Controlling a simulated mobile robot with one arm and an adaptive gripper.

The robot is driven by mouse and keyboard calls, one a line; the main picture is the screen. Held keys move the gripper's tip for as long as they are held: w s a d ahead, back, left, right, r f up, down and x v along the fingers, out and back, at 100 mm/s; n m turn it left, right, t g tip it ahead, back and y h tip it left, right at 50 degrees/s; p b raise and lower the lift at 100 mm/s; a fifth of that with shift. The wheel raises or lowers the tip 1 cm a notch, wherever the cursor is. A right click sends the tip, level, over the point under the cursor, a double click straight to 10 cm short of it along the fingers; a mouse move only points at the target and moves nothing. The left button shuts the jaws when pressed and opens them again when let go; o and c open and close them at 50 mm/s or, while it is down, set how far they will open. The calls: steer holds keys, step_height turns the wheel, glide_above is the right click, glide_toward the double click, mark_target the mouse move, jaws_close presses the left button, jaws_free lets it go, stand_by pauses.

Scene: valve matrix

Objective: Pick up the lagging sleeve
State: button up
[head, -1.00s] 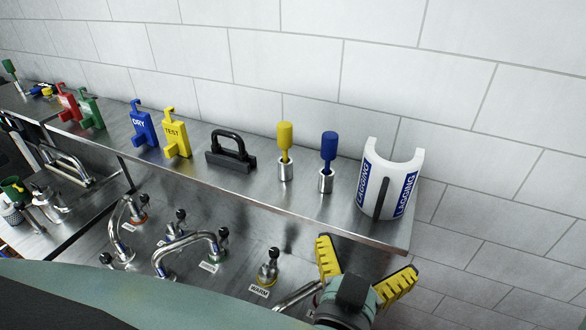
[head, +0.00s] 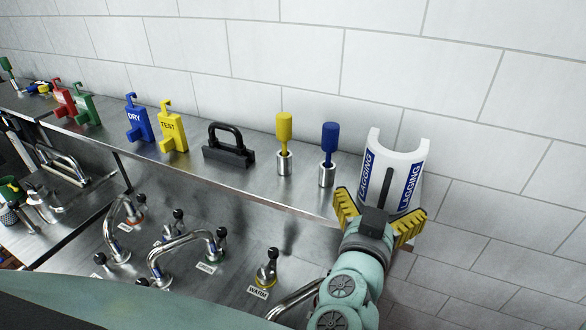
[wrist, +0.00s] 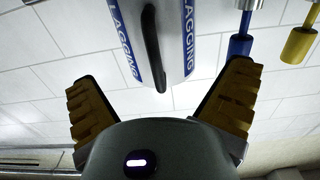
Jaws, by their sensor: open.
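The lagging sleeve (head: 398,160) is a white, open-sided half-tube with blue LAGGING labels and a dark handle down its front. It stands upright at the right end of the steel shelf (head: 265,187). My gripper (head: 382,212) is in front of its lower part in the head view, yellow-padded fingers spread wide and empty, hiding the sleeve's base. In the wrist view the sleeve (wrist: 180,30) and its dark handle (wrist: 152,45) lie ahead, between the lines of my open fingers (wrist: 160,105). I see no finger closed on the handle.
A blue-handled tool (head: 329,145) and a yellow-handled tool (head: 284,135) stand in metal cups left of the sleeve. A black handled block (head: 229,148) and hooked DRY and TEST tags (head: 172,130) stand farther left. Pipes and valves (head: 190,245) lie below the shelf. A tiled wall rises behind.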

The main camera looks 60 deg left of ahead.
mark_target(388, 180)
steer(key=shift+p+x, duration=0.55)
steer(key=shift+x, duration=1.4)
steer(key=shift+w+r+p, duration=0.25)
steer(key=shift+r+p, duration=0.05)
steer(key=shift+p, duration=0.25)
steer(key=shift+w+a+p, duration=0.2)
steer(key=shift+p, duration=0.1)
steer(key=shift+w+a+f+p, duration=0.15)
steer(key=shift+w+f+p, duration=0.2)
steer(key=shift+w+p, duration=0.15)
steer(key=shift+c, duration=0.3)
steer(key=c, duration=1.4)
steer(key=shift+c, duration=0.3)
steer(key=shift+r, duration=0.1)
